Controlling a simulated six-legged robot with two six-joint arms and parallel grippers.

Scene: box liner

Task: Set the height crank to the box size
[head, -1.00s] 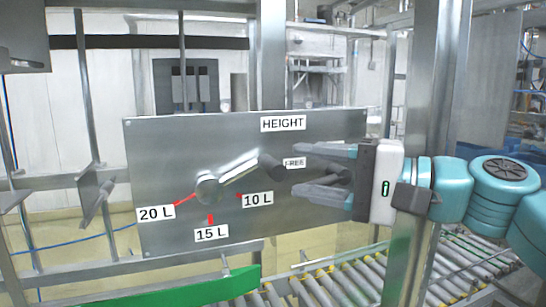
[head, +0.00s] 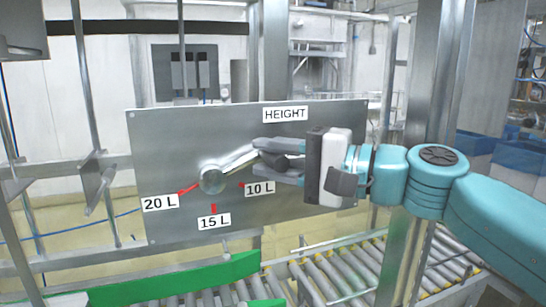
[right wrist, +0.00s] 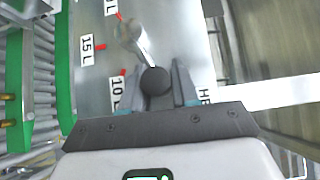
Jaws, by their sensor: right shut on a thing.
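The height crank (head: 236,164) is a silver arm on a round hub (head: 212,179), mounted on a grey metal panel (head: 160,140) labelled HEIGHT. Its arm points up and right from the hub, above the 10 L mark (head: 259,188). The 15 L mark (head: 214,221) is below the hub and the 20 L mark (head: 160,202) is at lower left. My right gripper (head: 270,161) is shut on the crank's dark knob, which also shows between the fingers in the right wrist view (right wrist: 155,81). The FREE label is hidden behind the gripper. My left gripper is not in view.
A roller conveyor (head: 330,275) runs below and right of the panel. A green guide rail (head: 175,280) lies under the panel. Steel posts (head: 272,60) stand around it, and blue bins (head: 485,148) are at the far right.

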